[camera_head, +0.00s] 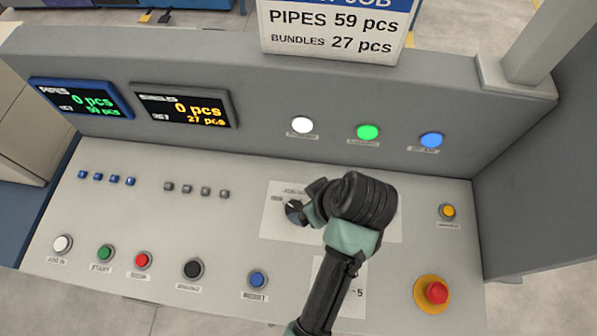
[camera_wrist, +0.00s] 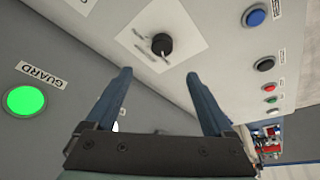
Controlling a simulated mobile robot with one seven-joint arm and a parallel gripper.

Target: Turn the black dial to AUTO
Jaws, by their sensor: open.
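The black dial (camera_head: 294,211) sits on a pale label plate on the sloping console, left of my gripper in the head view. In the wrist view the dial (camera_wrist: 161,44) shows whole, beyond the fingertips and roughly between their lines. Its label text is too small to read. My gripper (camera_wrist: 158,75) is open and empty, its two blue fingers apart and short of the dial. In the head view my gripper (camera_head: 312,205) is beside the dial, and my wrist covers part of the label plate.
A red emergency button (camera_head: 436,292) on a yellow base and an amber button (camera_head: 447,211) lie to the right. Blue (camera_head: 257,279) and black (camera_head: 193,270) buttons lie to the lower left. White, green (camera_head: 367,132) and blue lamps are on the upright panel behind.

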